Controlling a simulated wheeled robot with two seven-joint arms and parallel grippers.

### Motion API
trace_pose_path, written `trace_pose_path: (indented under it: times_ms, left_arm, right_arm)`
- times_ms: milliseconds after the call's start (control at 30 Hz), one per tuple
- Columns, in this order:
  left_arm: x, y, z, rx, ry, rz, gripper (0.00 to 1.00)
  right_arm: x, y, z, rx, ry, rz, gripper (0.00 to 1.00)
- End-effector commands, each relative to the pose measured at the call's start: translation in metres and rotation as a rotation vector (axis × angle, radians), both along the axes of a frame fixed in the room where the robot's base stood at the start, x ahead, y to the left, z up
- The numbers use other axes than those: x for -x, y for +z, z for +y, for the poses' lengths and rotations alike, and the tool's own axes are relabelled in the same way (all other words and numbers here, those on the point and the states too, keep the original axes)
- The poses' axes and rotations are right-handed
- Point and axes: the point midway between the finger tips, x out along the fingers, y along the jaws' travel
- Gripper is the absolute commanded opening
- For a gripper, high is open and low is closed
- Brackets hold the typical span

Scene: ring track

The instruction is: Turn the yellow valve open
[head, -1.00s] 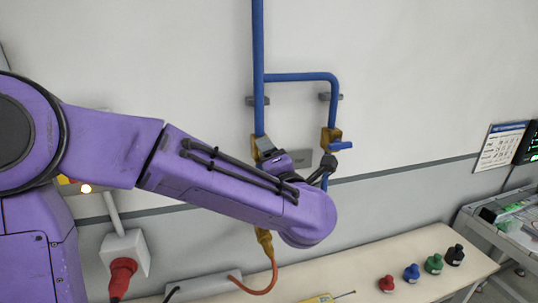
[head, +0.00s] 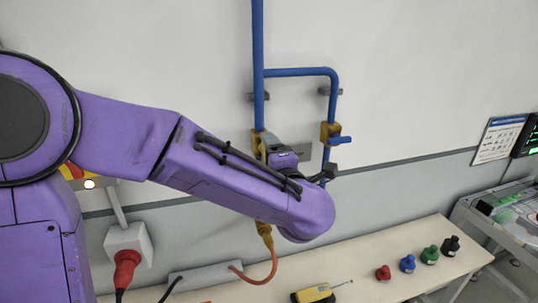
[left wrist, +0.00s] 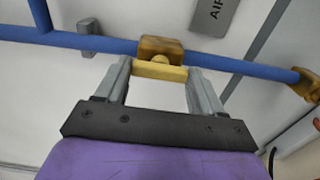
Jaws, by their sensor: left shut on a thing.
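The yellow valve's brass body (left wrist: 160,47) sits on a blue pipe in the left wrist view. Its yellow handle (left wrist: 160,71) lies across between my fingers, its long side roughly along the pipe in that view. My left gripper (left wrist: 161,80) is shut on this handle, one finger at each end. In the head view the valve body (head: 258,147) shows beside my left gripper (head: 272,143), and my wrist hides most of the handle. My right gripper is in neither current view.
A second valve (head: 328,131) with a blue handle (head: 340,140) sits on the parallel pipe branch to the right. A grey plate (left wrist: 214,16) is on the wall. Below, a table (head: 350,279) holds a yellow device (head: 313,294) and several coloured knobs (head: 408,264).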

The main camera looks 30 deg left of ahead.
Motion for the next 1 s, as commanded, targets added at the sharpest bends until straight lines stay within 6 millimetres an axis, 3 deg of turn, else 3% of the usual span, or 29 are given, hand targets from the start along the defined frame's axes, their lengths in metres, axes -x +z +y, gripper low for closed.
trace_pose_path:
  times_ms: [67,100,167,533,800,1000]
  left_arm:
    - [0.0,-0.002,0.0,-0.002,0.0,0.005,0.38]
    - [0.0,-0.002,0.0,-0.002,0.0,0.005,0.74]
    - [0.0,-0.001,0.0,-0.001,0.0,0.004,0.94]
    - [0.005,-0.001,-0.006,0.0,-0.002,0.0,0.94]
    - [0.044,-0.002,-0.053,-0.001,-0.004,0.002,0.94]
    - [0.065,-0.001,-0.076,-0.001,-0.001,0.002,0.94]
  right_arm:
    - [0.0,0.0,0.0,0.0,0.0,0.0,0.43]
    - [0.0,0.0,0.0,0.0,0.0,0.0,0.43]
    - [0.0,0.0,0.0,0.0,0.0,0.0,0.43]
    - [0.0,-0.001,0.0,0.0,0.0,0.0,0.43]
    - [0.0,-0.004,0.0,0.0,0.0,0.0,0.43]
    - [0.0,-0.007,0.0,0.0,0.0,0.0,0.43]
